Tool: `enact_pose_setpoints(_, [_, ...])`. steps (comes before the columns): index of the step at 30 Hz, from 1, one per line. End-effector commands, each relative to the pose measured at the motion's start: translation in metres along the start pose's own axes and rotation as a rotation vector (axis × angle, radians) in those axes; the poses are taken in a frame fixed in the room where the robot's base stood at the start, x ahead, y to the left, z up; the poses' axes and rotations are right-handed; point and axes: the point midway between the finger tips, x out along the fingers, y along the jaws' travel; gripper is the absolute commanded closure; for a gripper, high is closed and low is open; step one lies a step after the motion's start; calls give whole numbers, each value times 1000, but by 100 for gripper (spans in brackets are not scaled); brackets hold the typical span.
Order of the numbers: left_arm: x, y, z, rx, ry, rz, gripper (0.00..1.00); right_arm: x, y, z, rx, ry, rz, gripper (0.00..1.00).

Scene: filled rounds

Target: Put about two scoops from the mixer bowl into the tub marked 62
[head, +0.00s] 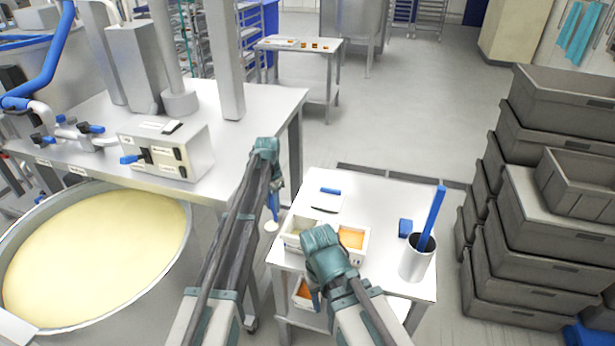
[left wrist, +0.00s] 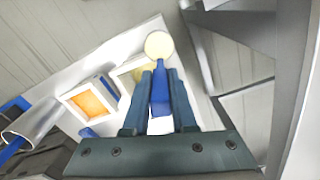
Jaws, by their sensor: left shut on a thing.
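The mixer bowl (head: 185,243) at the left holds a pale yellow mass (head: 90,250). My left gripper (head: 273,188) is shut on the blue handle of a scoop (head: 272,208), which also shows in the left wrist view (left wrist: 160,95). The scoop's round end looks pale cream; its fill is unclear. It hangs over the left edge of the small table. A pale tub (head: 297,227) with yellowish contents and a white tub (head: 361,257) with orange contents stand on that table. My right gripper (head: 318,290) is in front of them, its jaws unclear. I cannot read a 62.
An orange-filled tub (head: 303,290) sits below.

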Motion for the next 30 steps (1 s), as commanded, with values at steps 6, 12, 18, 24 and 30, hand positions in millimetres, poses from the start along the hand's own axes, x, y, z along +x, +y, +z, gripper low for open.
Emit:
enact_pose_setpoints(6, [-20,24,-95,-84,0,0,100,-20,2,1,2,0,0,50])
enact_pose_setpoints(12, [-25,40,-129,-126,0,0,100,-25,2,2,2,0,-1,50])
enact_pose_setpoints(18, [-25,44,-133,-136,0,0,100,-25,2,2,2,0,-1,50])
enact_pose_setpoints(24, [-23,44,-130,-135,15,-1,100,-23,2,1,2,0,-1,50])
enact_pose_setpoints(30, [-18,46,-123,-134,68,-3,100,-17,2,1,1,0,0,50])
